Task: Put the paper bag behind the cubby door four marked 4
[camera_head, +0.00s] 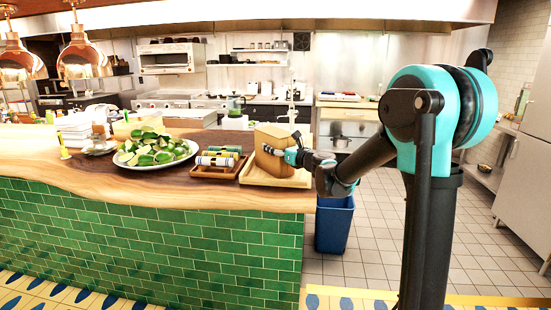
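A brown paper bag (268,137) stands upright on a light wooden tray (290,181) at the right end of the wooden counter. My gripper (291,154) reaches in from the right and overlaps the bag's right side. It looks very close to the bag or touching it. Its fingertips are too small and partly hidden, so I cannot tell whether they are open or closed on the bag. No cubby door marked 4 shows in this view.
On the wooden counter (150,190), left of the bag, are a small tray of rolled items (215,163) and a plate of limes (155,150). A blue bin (334,225) stands on the floor by the counter's right end. Tiled floor (375,240) is open to the right.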

